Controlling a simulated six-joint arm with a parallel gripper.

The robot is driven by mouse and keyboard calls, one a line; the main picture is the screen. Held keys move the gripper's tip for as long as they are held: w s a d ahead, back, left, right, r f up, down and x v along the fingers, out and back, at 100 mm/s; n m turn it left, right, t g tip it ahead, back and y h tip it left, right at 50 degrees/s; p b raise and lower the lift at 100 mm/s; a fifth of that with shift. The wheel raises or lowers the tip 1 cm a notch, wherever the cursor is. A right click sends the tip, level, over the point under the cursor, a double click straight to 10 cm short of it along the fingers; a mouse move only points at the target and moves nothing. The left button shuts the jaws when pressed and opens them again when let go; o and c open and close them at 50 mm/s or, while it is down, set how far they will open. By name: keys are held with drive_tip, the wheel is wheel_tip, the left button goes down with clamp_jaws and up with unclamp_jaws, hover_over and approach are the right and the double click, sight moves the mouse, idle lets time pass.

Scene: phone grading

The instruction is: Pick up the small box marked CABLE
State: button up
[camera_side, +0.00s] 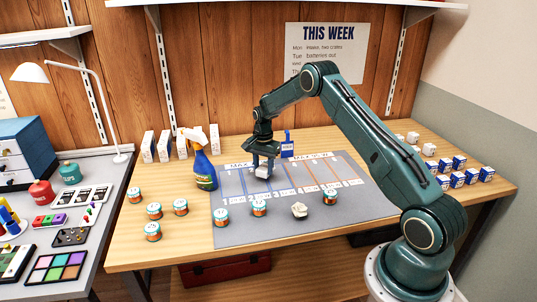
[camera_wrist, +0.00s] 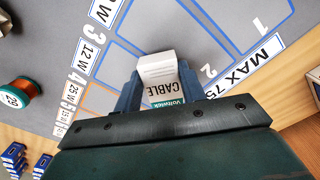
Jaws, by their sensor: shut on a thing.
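The small white box marked CABLE (camera_wrist: 158,70), with a green band reading Voltwich, is between my gripper's two blue fingers in the wrist view. In the side view the box (camera_side: 263,172) shows as a small white block below my gripper (camera_side: 264,163), over the grey mat (camera_side: 340,205). My gripper (camera_wrist: 160,88) is shut on the box, with a finger on each side of it. I cannot tell whether the box touches the mat or is slightly above it.
A blue spray bottle (camera_side: 203,175) stands left of my gripper. A blue upright piece (camera_side: 287,147) is close behind it. Several teal-and-orange spools and a crumpled white lump (camera_side: 299,210) line the mat's front. Blue-and-white boxes (camera_side: 472,176) are at right.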

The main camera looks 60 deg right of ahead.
sight(264, 168)
wheel_tip(264, 168, up, 18)
drive_tip(key=shift+f, duration=0.15)
idle(0.3)
idle(0.4)
